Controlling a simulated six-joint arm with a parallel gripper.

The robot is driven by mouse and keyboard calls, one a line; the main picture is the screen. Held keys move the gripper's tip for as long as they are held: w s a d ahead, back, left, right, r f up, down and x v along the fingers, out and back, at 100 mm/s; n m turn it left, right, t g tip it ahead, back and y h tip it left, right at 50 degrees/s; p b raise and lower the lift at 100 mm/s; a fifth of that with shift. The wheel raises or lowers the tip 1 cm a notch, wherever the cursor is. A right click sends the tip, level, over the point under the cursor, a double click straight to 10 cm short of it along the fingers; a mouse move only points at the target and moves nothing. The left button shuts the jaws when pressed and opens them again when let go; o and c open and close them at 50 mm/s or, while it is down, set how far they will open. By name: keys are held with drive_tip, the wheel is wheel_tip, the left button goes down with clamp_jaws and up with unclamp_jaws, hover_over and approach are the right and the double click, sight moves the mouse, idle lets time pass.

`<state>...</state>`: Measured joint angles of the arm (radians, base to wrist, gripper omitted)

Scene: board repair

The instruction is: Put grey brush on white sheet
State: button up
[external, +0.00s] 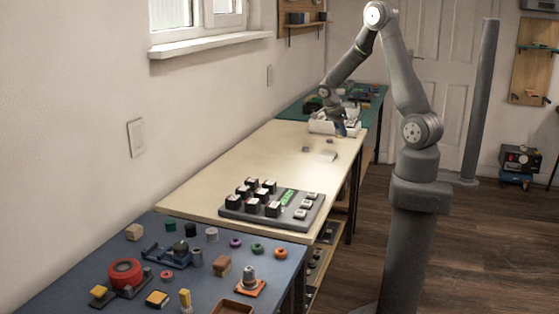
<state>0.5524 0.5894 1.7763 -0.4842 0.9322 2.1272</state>
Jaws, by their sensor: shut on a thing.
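My gripper (338,122) is over the far part of the cream table, at the front of a white tray. It is shut on a small dark grey thing, which looks like the grey brush (341,130). The brush is small and partly hidden by the gripper, so its exact shape and tilt are not clear. A small white sheet (328,156) lies flat on the cream table, nearer the camera than my gripper and slightly to its left. My gripper and the brush are apart from the sheet, and nothing can be seen lying on it.
The white tray (320,127) stands beside my gripper. Small items (305,149) lie left of the sheet. A grey block board (272,204) stands on the near end of the cream table (235,170). The table's middle is mostly clear. A green mat (291,113) lies beyond.

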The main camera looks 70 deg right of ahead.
hover_over(336, 153)
drive_tip(key=w+a, duration=0.1)
wheel_tip(336, 153, down, 4)
drive_tip(key=shift+r, duration=0.2)
drive_tip(key=shift+f, duration=1.9)
drive_tip(key=shift+f, duration=0.15)
drive_tip(key=o, duration=1)
drive_tip(key=shift+c, duration=0.2)
drive_tip(key=v, duration=1.2)
drive_tip(key=shift+r, duration=0.2)
